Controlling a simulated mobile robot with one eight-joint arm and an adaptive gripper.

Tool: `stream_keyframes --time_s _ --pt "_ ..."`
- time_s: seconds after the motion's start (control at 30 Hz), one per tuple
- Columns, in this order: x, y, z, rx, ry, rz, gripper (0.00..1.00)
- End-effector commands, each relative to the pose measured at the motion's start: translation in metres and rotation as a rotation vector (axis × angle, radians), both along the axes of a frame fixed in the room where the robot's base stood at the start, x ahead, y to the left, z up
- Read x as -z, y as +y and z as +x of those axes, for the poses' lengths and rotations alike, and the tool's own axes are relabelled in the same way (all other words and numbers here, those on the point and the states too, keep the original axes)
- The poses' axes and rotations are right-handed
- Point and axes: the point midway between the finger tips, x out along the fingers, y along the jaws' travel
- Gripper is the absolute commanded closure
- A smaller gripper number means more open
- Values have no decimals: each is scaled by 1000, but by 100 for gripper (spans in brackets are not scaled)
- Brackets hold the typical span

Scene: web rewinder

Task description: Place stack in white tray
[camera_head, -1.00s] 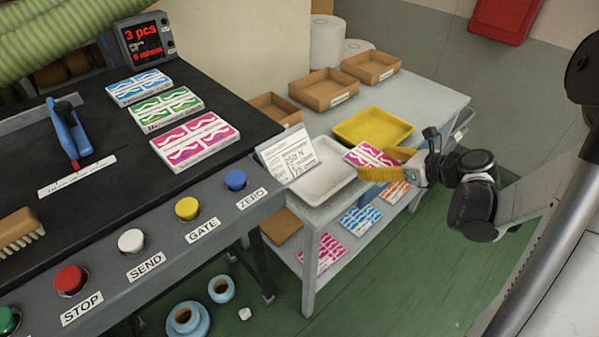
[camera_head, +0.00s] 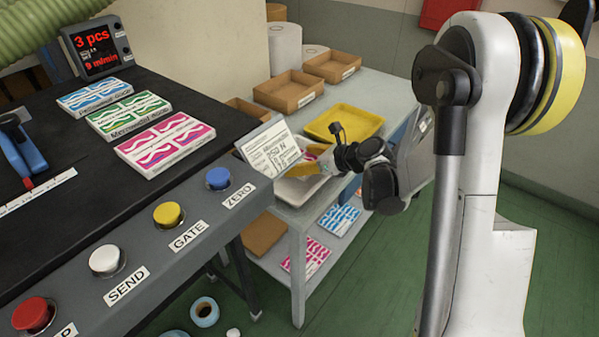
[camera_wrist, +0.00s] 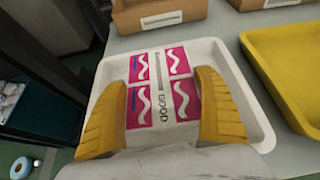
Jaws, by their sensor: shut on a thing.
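The white tray (camera_head: 291,192) stands on the grey table, partly hidden behind the sign and my arm. In the wrist view its rim (camera_wrist: 234,78) frames the stack. My gripper (camera_head: 308,163) is over the white tray. In the wrist view, its yellow fingers (camera_wrist: 166,108) are shut on a pink and white stack (camera_wrist: 160,84), one finger on each side. The stack lies within the tray's outline; I cannot tell whether it touches the tray floor.
A yellow tray (camera_head: 343,121) stands next to the white one, with cardboard boxes (camera_head: 288,92) behind. A sign (camera_head: 269,147) stands at the table's front left. Blue, green and pink stacks (camera_head: 165,143) lie on the black machine bed. More packs (camera_head: 305,256) lie on the lower shelf.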

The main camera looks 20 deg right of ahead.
Motion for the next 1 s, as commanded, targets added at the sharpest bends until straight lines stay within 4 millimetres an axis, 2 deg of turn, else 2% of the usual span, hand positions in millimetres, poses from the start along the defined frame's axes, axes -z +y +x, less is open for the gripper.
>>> stream_keyframes --time_s 0.1,0.2,0.57,0.6,0.63,0.9,1.0 --pt "23 0 0 0 0 0 55" --pt "36 0 0 0 0 0 55" --pt "37 0 0 0 0 0 55" --pt "37 0 -1 0 0 0 6" --pt "36 0 -1 0 0 0 0" --pt "33 0 -1 0 0 0 0" --pt "27 -6 -8 2 1 1 0"
